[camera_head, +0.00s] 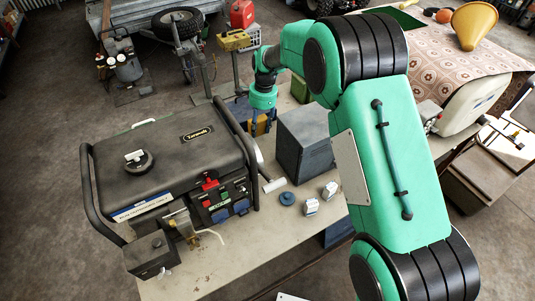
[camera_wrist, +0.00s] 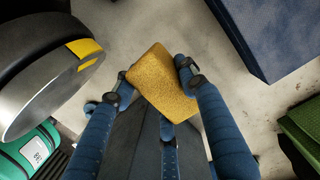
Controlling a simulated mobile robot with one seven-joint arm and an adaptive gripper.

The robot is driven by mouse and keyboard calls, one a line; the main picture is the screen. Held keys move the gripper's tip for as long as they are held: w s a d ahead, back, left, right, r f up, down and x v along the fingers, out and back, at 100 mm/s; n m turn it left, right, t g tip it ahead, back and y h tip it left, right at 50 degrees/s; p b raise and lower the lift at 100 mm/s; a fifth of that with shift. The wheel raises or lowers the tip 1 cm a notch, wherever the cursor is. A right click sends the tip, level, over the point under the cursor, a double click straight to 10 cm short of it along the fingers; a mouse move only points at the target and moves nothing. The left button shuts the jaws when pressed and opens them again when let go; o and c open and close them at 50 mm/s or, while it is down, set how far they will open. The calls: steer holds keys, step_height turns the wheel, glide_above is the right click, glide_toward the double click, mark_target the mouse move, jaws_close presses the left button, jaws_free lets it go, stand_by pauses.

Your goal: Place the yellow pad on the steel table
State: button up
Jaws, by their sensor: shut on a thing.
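The yellow pad (camera_wrist: 168,85), a rough, spongy block, is between the blue fingers of my gripper (camera_wrist: 158,82) in the wrist view. The fingers are shut on it and it sits tilted. In the head view my gripper (camera_head: 261,122) is behind the generator and left of the grey box. A pale worktop (camera_head: 300,228), which may be the steel table, runs under the generator and the grey box. In the wrist view a pale, stained surface (camera_wrist: 145,25) lies below the pad; the gap between them cannot be judged.
The black generator (camera_head: 170,165) fills the left of the worktop. The grey box (camera_head: 307,140) stands right of my gripper. A blue round piece (camera_head: 287,198) and two small pale blocks (camera_head: 311,206) lie in front. Bare worktop shows near the front edge.

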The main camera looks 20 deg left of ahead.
mark_target(260, 135)
steer(key=shift+f, duration=0.1)
steer(key=shift+f+b, duration=0.45)
steer(key=shift+f, duration=1.95)
steer(key=shift+f+b, duration=0.55)
steer(key=shift+f, duration=1.95)
steer(key=shift+f, duration=0.1)
steer(key=o, duration=0.8)
steer(key=shift+c, duration=0.2)
steer(key=r, duration=0.4)
steer(key=r+p, duration=0.1)
steer(key=r, duration=0.3)
steer(key=w+d+r+p, duration=0.1)
steer(key=r, duration=0.3)
steer(key=shift+r, duration=0.1)
